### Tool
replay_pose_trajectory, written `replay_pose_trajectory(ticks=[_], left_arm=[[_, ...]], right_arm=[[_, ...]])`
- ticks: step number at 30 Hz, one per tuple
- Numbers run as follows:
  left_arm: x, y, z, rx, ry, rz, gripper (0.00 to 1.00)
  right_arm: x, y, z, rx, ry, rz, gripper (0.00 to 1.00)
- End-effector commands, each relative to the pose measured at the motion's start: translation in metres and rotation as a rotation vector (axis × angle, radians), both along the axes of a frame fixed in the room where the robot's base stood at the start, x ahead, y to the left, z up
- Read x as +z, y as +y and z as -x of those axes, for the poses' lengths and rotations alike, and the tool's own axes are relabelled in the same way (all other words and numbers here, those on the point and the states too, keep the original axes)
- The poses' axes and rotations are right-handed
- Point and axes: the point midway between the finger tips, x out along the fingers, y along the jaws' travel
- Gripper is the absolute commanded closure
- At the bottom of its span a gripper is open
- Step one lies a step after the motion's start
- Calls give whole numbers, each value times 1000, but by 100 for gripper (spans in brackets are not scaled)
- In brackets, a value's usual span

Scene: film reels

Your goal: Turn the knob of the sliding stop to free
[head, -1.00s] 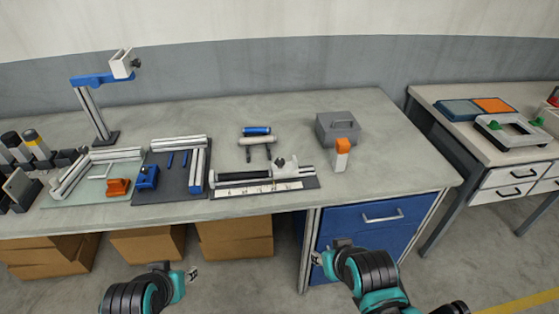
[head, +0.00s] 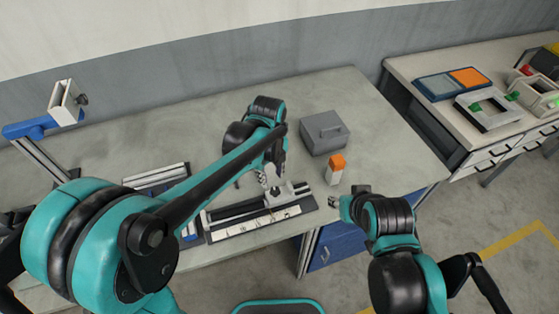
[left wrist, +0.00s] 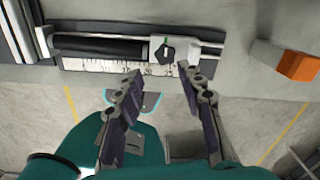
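The sliding stop (head: 287,191) is a pale block on a rail fixture (head: 258,222) with a white ruled scale at the table's front edge. In the left wrist view the stop carries a black knob (left wrist: 166,54) with a small green mark near its upper left. My left gripper (head: 270,184) hangs over the fixture by the stop. In the left wrist view its fingers (left wrist: 160,82) are spread, with nothing between them, and their tips appear just below the knob. My right gripper (head: 336,202) is off the table's front edge, right of the fixture; its finger opening is too small to judge.
My left arm covers much of the table's left side. A second table (head: 410,70) holds trays at the right.

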Motion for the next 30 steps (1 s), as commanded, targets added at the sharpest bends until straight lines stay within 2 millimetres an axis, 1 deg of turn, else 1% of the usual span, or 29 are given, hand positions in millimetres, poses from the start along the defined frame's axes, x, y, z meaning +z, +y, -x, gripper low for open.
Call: replay_pose_trajectory(ticks=[1,5,8,12,15,18,22,29,30], left_arm=[[1,-5,-1,-45,11,-4,62],[-10,-8,-2,-97,20,-9,62],[-25,-8,-2,-97,20,-8,62],[-49,-8,-2,-95,19,-8,62],[-64,-8,-2,-94,18,-8,62],[-75,-7,-2,-94,18,-8,62],[-81,-7,-2,-93,18,-8,62],[-81,-7,-2,-93,18,-8,62],[-81,-7,-2,-93,18,-8,67]], right_arm=[[4,0,0,0,0,0,60],[1,0,0,0,1,0,60],[-4,0,0,0,1,0,60],[-12,0,0,0,1,0,60],[-16,0,0,0,0,0,60],[-19,0,0,0,0,0,60],[-20,0,0,0,0,0,60],[-19,0,0,0,0,0,60],[-19,0,0,0,0,0,60]])
